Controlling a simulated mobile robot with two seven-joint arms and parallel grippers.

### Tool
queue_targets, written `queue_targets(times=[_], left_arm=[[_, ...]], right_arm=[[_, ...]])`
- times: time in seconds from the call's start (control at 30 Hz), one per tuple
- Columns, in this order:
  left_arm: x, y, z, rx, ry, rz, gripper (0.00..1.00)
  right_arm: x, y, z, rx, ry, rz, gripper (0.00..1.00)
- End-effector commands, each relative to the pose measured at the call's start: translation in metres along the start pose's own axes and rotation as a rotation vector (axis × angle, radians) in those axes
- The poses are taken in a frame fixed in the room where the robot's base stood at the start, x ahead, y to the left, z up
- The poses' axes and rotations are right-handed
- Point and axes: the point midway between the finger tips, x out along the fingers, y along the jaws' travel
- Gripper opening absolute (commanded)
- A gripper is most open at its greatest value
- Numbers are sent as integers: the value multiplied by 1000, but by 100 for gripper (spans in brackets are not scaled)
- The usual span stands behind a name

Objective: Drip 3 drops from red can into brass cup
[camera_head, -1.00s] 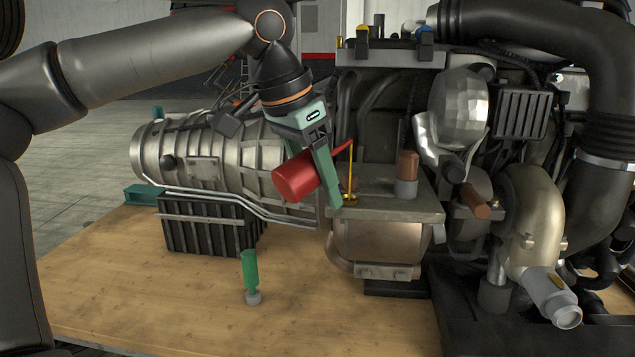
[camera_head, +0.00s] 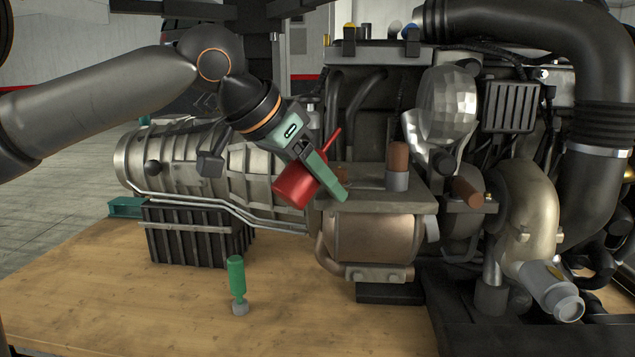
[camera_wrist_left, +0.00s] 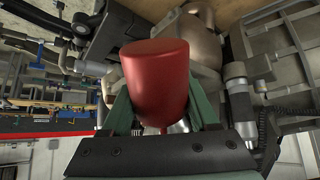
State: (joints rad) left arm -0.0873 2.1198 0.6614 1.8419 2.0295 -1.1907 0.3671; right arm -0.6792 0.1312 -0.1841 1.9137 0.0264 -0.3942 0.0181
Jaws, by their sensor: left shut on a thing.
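The red can (camera_head: 296,188) is held by my left gripper (camera_head: 338,192), beside the engine's flat ledge. It is tilted, with its thin spout pointing up and to the right. In the left wrist view the can (camera_wrist_left: 156,80) sits between the two green fingers, which are shut on it. No drop or stream shows at the spout tip. My right gripper is not in view.
The engine (camera_head: 370,240) fills the right side, with a copper-topped post (camera_head: 398,160) on the ledge close to my gripper. The table's front left is clear.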

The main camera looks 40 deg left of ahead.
Motion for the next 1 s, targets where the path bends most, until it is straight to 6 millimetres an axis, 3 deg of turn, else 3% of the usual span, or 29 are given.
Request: queue_targets(times=[0.73, 1.0], left_arm=[[-38, 0, -33, 0, 0, -1, 0], [-50, 0, -44, 0, 0, -1, 0]], right_arm=[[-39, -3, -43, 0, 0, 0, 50], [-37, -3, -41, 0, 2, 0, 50]])
